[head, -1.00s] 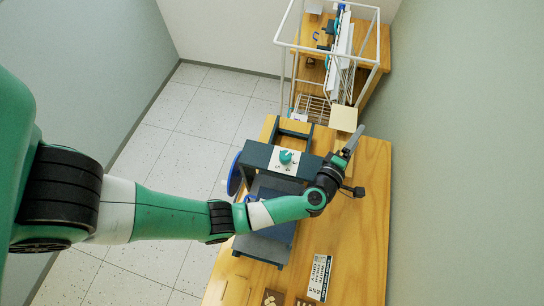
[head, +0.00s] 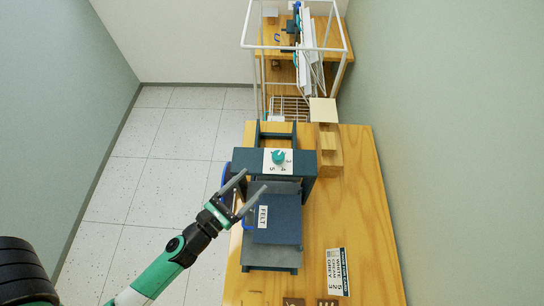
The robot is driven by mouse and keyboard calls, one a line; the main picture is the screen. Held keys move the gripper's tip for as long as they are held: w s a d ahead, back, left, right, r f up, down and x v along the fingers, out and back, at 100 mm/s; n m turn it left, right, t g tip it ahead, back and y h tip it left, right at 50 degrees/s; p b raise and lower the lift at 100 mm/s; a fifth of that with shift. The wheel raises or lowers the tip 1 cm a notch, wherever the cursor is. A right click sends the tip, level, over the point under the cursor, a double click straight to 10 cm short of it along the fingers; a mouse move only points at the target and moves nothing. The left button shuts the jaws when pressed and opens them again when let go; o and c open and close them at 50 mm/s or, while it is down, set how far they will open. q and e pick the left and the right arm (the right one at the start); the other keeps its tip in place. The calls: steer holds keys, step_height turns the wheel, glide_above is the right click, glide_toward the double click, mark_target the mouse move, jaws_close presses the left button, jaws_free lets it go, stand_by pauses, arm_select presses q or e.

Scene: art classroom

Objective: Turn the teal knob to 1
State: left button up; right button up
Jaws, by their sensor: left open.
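The teal knob (head: 278,157) sits on a white dial plate (head: 289,167) on the top beam of a dark blue press (head: 245,159). Numbers are printed around the knob; 3, 4 and 5 seem to show, but the knob's setting is too small to read. My left gripper (head: 254,182) is open and empty. Its two fingers point up and right, just below and left of the knob, apart from it in the picture. My right gripper is not in the head view.
A dark blue plate labelled FELT (head: 285,216) lies on the press bed. The press stands on a wooden table (head: 350,210). Wooden blocks (head: 327,150) stand right of the press. A printed sign (head: 337,272) lies at the front. A white wire rack (head: 343,45) stands behind.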

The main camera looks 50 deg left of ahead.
mark_target(274, 161)
arm_select(q)
steer(key=w, duration=0.4)
steer(key=w+a+p, duration=0.1)
steer(key=w, duration=0.3)
steer(key=w+p, duration=0.1)
steer(key=w, duration=0.2)
steer(key=shift+w+a, duration=0.35)
steer(key=shift+w, duration=0.05)
steer(key=shift+c, duration=0.2)
jaws_close()
